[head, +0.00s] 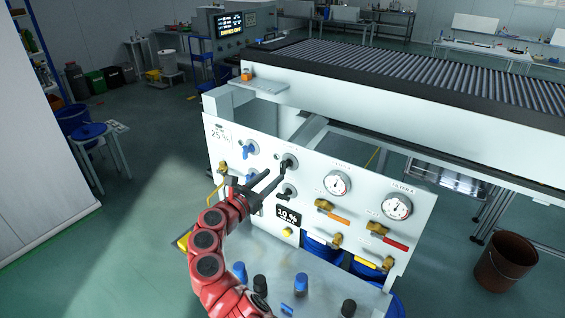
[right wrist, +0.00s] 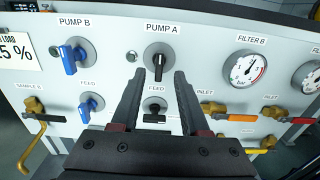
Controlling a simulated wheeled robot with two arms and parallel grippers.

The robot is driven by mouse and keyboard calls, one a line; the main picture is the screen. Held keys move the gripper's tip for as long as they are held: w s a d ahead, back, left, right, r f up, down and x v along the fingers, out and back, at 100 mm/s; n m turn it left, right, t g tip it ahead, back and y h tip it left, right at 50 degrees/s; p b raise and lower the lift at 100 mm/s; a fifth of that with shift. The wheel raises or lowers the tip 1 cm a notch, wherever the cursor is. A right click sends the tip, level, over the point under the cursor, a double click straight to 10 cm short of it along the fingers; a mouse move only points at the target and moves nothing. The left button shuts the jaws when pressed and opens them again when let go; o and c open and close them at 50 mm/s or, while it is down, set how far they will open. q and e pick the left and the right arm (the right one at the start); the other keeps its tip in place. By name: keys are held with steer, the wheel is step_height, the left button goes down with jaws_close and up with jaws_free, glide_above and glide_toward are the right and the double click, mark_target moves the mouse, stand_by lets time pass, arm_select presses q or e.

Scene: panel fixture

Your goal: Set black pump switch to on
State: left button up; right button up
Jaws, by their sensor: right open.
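The black pump switch, labelled PUMP A, is a black knob on a round grey plate (right wrist: 158,60) on the white panel; its handle looks about vertical. In the head view it is the black knob (head: 289,162) near the panel's upper middle. My right gripper (right wrist: 159,76) is open, its two fingers pointing at the panel on either side of the line to the knob. No contact with the knob shows. In the head view the right gripper (head: 274,177) partly covers the panel around the switch. My left gripper is not in view.
Left of it is the blue PUMP B switch (right wrist: 70,57). Below are a blue feed switch (right wrist: 88,106) and a black feed switch (right wrist: 155,112). Gauges (head: 336,184) and valves with orange (head: 333,214) and red handles are to the right.

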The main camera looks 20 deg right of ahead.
mark_target(281, 168)
steer(key=x, duration=0.6)
steer(key=shift+w+d+f, duration=0.1)
steer(key=shift+w+d, duration=0.1)
steer(key=shift+c, duration=0.2)
jaws_close()
